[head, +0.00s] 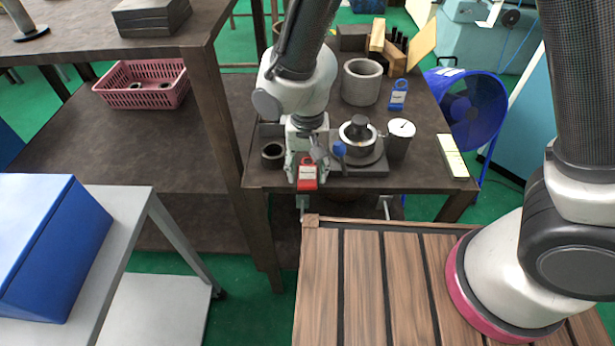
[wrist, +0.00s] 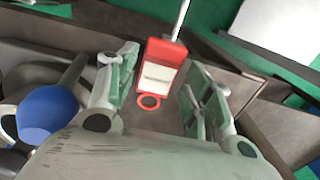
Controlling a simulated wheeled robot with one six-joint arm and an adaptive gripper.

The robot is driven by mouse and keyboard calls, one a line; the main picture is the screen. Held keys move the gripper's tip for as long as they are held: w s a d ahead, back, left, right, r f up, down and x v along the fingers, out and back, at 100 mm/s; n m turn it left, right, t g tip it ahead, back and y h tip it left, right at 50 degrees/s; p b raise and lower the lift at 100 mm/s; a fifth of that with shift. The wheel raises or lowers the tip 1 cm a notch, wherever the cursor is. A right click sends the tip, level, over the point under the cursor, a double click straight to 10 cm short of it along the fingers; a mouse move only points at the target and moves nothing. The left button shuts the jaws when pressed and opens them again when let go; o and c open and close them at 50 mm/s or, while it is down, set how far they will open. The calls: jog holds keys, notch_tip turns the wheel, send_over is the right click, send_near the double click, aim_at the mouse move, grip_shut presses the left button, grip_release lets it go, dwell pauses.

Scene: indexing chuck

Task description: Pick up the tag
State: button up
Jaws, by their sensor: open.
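A red tag (head: 307,174) with a white label is at the front edge of the dark workbench. In the wrist view the red tag (wrist: 166,62) lies between the two fingers, with its ringed end toward my palm. My gripper (head: 305,160) is open around it. In the wrist view the pale green fingers of my gripper (wrist: 160,88) stand apart on both sides of the tag, with gaps showing. A second, blue tag (head: 398,92) stands farther back on the bench. The chuck (head: 357,137) sits on a dark base plate right of my gripper.
A blue ball-ended handle (wrist: 45,112) is close left of my fingers in the wrist view. A dark ring (head: 272,151), a white-topped cylinder (head: 399,137) and a grey cup (head: 361,84) stand nearby. A pink basket (head: 142,86) is on the left shelf.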

aim_at(308, 177)
jog(key=shift+f, duration=0.6)
jog(key=c, duration=0.7)
jog(key=shift+r, duration=0.1)
notch_tip(308, 177, up, 10)
